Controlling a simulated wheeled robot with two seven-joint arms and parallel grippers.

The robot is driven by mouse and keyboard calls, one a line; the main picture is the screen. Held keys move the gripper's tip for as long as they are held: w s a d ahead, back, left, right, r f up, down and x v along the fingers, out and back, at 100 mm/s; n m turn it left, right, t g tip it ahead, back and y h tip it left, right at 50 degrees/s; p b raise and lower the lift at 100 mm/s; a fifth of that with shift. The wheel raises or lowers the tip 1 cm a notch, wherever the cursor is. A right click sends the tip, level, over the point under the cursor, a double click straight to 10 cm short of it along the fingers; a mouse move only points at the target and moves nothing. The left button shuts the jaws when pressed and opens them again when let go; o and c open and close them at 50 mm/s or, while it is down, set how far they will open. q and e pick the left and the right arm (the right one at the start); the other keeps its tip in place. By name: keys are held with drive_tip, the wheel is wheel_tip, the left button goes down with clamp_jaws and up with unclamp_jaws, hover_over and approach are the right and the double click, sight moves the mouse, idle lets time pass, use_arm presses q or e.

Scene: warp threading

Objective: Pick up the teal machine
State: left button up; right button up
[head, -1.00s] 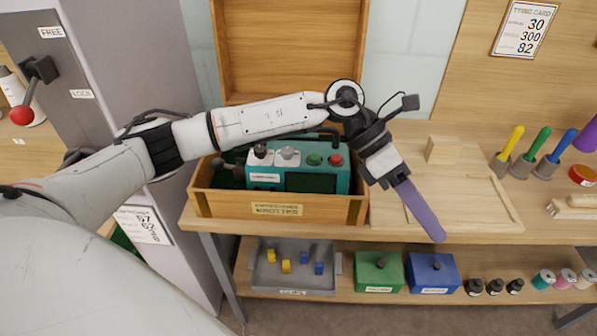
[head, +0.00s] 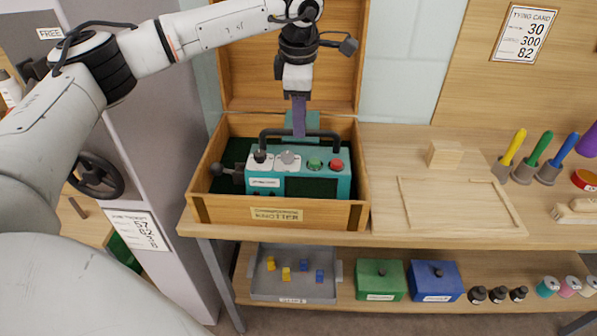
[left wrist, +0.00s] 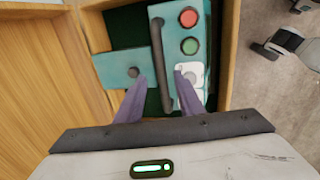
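The teal machine (head: 270,185) sits in an open wooden case on the bench. It has a black bar handle (head: 300,133) on top, a green button, a red button and white switch plates. It also shows in the left wrist view (left wrist: 183,22). My left gripper (head: 299,132) points down over the case at the handle. In the left wrist view its purple fingers (left wrist: 159,78) are apart, with the handle (left wrist: 160,60) between them in the picture. I cannot tell how far down around the handle they reach.
The wooden case (head: 215,211) has walls around the machine and a raised lid (head: 288,60) behind. A teal plate with a knob (left wrist: 121,68) lies beside the machine inside the case. A wooden block (head: 444,154) and colored tools stand to the right. A grey tray (head: 293,291) is below.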

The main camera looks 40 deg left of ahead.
sight(294, 149)
use_arm(q)
drive_tip(key=f, duration=0.5)
drive_tip(key=shift+w+a+p, duration=0.15)
drive_tip(key=shift+w+p, duration=0.1)
drive_tip(key=shift+p, duration=0.05)
drive_tip(key=shift+r, duration=0.1)
clamp_jaws()
idle(0.9)
drive_tip(key=shift+w+r, duration=0.15)
drive_tip(key=shift+r, duration=0.05)
